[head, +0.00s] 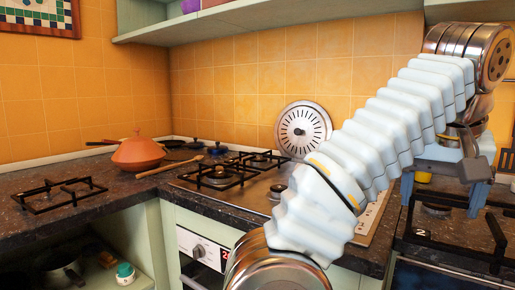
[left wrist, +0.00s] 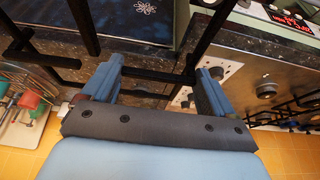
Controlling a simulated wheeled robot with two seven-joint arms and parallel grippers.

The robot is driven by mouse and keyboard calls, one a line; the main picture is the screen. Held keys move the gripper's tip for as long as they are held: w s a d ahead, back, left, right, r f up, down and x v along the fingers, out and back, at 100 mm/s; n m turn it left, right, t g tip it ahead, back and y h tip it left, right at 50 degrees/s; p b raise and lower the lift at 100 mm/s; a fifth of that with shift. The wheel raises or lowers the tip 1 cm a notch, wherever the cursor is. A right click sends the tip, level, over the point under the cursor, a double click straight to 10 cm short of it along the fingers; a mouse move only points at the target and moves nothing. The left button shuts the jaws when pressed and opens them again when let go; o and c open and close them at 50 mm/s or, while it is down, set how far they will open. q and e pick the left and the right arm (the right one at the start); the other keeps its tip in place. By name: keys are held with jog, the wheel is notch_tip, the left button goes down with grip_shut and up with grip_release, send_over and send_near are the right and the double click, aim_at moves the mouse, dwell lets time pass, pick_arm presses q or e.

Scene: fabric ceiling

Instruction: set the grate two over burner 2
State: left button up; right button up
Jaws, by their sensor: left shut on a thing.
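My left gripper (head: 443,190) is at the right of the head view, pointing down, shut on a bar of a black grate (head: 496,238). In the left wrist view the grate's dark bars (left wrist: 196,52) run past and between the blue fingers (left wrist: 158,88). The grate is over the dark hob at the right, where a white "2" (head: 421,236) is marked. A round burner (head: 436,209) shows beneath the gripper, partly covered. I cannot tell whether the grate touches the hob. My right gripper is not in view.
Another black grate (head: 60,194) lies on the left counter. An orange tagine (head: 138,152) and a wooden spoon (head: 170,168) are near the middle stove (head: 222,192), which carries black grates. A round patterned disc (head: 303,130) leans against the tiled wall.

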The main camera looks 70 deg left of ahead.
pick_arm(q)
jog(key=w+d+f+m, duration=0.2)
jog(key=f, duration=1.3)
jog(key=w+d+f+m+h, duration=0.1)
jog(key=w+d+f+m, duration=0.1)
jog(key=f, duration=1.3)
jog(key=w+d+f+m+h, duration=0.1)
jog(key=w+d+f, duration=0.3)
jog(key=f, duration=1.2)
jog(key=shift+m+t, duration=0.3)
jog(key=shift+m, duration=0.4)
